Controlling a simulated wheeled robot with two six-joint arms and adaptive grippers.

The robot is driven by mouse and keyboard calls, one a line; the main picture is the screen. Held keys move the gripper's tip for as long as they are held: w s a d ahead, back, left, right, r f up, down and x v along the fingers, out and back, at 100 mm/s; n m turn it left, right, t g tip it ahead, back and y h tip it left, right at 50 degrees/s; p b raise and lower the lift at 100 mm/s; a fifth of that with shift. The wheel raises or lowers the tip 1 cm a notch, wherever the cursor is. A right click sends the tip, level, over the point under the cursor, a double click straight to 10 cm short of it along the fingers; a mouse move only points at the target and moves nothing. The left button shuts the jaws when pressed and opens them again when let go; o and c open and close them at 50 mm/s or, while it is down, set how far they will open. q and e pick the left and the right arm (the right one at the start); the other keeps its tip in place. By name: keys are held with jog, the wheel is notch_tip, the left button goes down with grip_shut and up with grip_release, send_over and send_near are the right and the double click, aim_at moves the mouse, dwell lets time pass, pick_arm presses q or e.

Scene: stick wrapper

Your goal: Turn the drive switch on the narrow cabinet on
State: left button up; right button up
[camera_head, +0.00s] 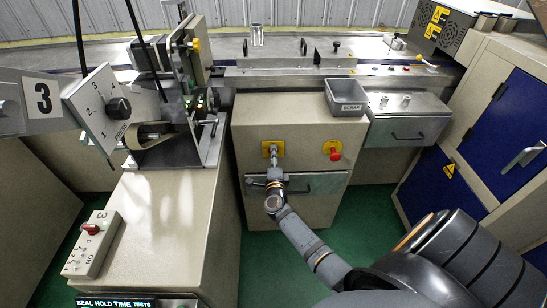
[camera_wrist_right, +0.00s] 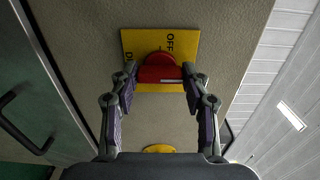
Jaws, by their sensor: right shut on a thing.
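The narrow cabinet (camera_head: 292,109) stands in the middle of the head view, with a yellow switch plate (camera_head: 266,148) on its front. In the right wrist view this plate (camera_wrist_right: 188,47) carries a red switch knob (camera_wrist_right: 155,65) and a readable OFF label. My right gripper (camera_head: 273,158) reaches the plate from below. In the wrist view my right gripper (camera_wrist_right: 158,76) has its fingers on both sides of the knob, shut on it. A white mark shows on the knob, but I cannot tell its exact setting. My left gripper is out of view.
A red button (camera_head: 335,155) sits right of the switch. A drawer handle (camera_head: 311,185) lies just below my gripper. A grey SCRAP bin (camera_head: 347,92) is above. A control box (camera_head: 93,243) is at left, and blue cabinet doors (camera_head: 509,130) are at right.

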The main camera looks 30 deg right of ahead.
jog(key=o, duration=1.2)
jog(key=shift+c, duration=0.2)
jog(key=shift+s, duration=0.1)
jog(key=v, duration=1.2)
jog(key=shift+d, duration=0.1)
